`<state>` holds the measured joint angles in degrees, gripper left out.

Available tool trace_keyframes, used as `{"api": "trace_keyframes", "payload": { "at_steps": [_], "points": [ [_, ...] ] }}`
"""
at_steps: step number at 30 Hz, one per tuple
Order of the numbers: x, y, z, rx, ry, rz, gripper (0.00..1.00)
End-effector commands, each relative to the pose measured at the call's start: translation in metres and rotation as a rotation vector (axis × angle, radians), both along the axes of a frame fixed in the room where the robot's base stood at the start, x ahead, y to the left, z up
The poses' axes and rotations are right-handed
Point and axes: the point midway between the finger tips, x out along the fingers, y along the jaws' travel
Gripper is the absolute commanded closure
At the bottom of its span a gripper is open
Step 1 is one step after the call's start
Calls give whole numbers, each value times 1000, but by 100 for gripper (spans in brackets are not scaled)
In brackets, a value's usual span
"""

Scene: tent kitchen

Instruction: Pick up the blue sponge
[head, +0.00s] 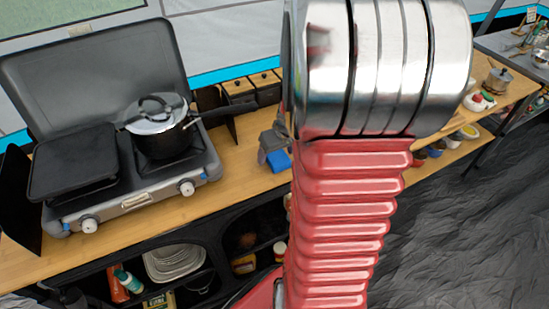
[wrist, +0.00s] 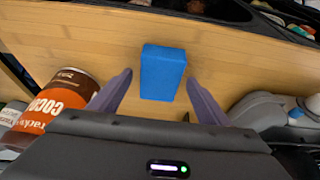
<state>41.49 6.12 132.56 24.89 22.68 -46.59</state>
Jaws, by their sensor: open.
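The blue sponge (wrist: 163,73) is a small rectangular block on the wooden counter (wrist: 100,40). In the wrist view it sits between and just beyond the two fingertips of my gripper (wrist: 158,80), with a gap on each side. My gripper is open and empty. In the head view the sponge (head: 279,161) shows as a blue patch just left of my red arm, and part of my gripper (head: 272,145) shows beside it. My arm hides the counter to the right of it.
A brown and orange cocoa tin (wrist: 58,100) stands close to the left finger in the wrist view. In the head view a camping stove (head: 130,185) with a lidded pot (head: 165,130) stands left, its handle pointing toward the gripper. Wooden drawers (head: 250,85) stand behind.

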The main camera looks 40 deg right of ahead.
Motion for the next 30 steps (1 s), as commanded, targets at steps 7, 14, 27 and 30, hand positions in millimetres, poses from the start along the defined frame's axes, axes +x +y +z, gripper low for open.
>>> {"api": "trace_keyframes", "payload": {
  "at_steps": [7, 14, 27, 30],
  "points": [
    [0, 0, -3, 0, 1, 1, 30],
    [0, 0, -3, 0, 0, 0, 30],
    [0, 0, -3, 0, 0, 0, 57],
    [0, 0, -3, 0, 0, 0, 64]
  ]
}}
